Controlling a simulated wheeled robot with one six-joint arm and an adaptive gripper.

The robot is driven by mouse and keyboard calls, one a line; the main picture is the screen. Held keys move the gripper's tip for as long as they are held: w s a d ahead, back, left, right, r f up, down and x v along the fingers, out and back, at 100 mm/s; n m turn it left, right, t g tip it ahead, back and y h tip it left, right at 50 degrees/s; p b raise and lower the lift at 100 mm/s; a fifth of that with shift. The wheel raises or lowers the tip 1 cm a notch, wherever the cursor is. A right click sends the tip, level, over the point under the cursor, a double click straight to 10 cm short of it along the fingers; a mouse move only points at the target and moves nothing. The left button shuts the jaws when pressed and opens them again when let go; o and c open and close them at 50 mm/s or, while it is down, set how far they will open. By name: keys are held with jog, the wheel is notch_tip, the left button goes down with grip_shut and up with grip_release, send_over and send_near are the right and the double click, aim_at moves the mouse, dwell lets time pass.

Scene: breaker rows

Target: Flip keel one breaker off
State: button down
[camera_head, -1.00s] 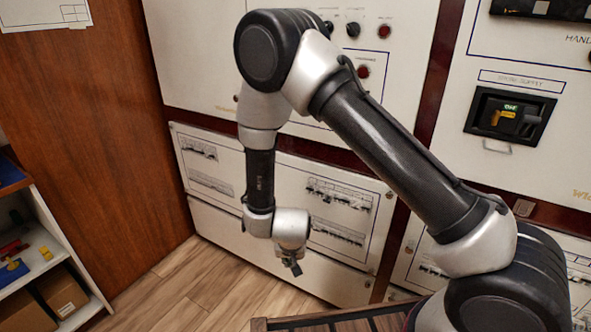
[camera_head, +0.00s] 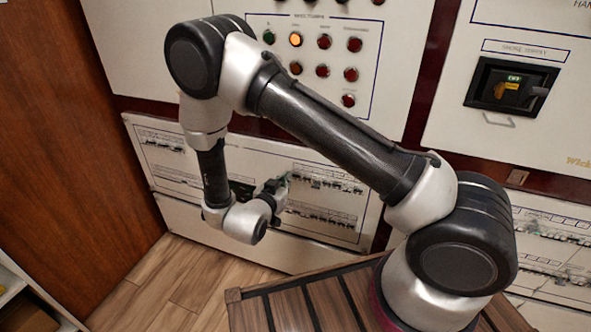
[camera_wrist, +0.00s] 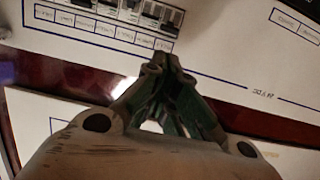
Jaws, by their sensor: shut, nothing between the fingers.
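The breaker panel (camera_head: 268,165) is a low white board with two rows of small breakers on its left and two on its right. Its labels are too small to read, so I cannot tell which breaker is keel one. My gripper (camera_head: 277,186) is at the left end of the upper right breaker row (camera_head: 330,183). In the wrist view, my gripper (camera_wrist: 163,65) has its fingertips together, with nothing between them. They lie just below the right end of a label strip, under a row of breakers (camera_wrist: 145,14); contact cannot be told.
Above is a panel of round buttons and lamps (camera_head: 323,70), one lit orange (camera_head: 295,39). A shore supply switch (camera_head: 512,87) is at the right. A dark red strip (camera_wrist: 90,80) borders the breaker panel. Wooden floor (camera_head: 190,280) lies in front.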

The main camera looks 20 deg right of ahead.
aim_at(300, 166)
jog(key=x, duration=1)
